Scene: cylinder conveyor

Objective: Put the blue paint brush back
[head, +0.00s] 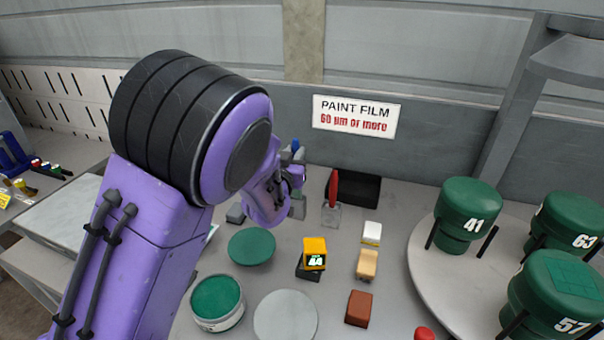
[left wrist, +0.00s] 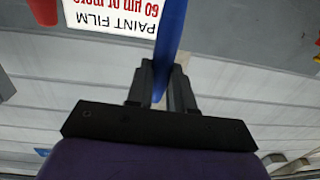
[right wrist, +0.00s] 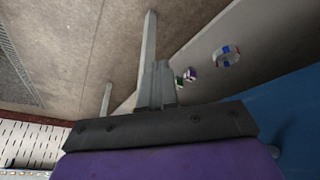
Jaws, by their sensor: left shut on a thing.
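The blue paint brush (left wrist: 171,35) is held between the fingers of my left gripper (left wrist: 161,85); its blue handle runs up out of the left wrist view. In the head view the left gripper (head: 294,178) is at the back of the table, and a little of the blue brush (head: 295,146) shows above it. A grey block (head: 298,208) stands just below the gripper, partly hidden by it; I cannot tell whether the brush touches it. My right gripper (right wrist: 158,85) is outside the head view; in its wrist view its fingers look together and empty.
A red brush (head: 333,188) stands in a clear holder (head: 331,215) right of the left gripper, before a black box (head: 360,188). Several small blocks, a green paint can (head: 217,302) and a green disc (head: 252,246) lie nearer. Green cylinders stand on a round table (head: 432,275) at right.

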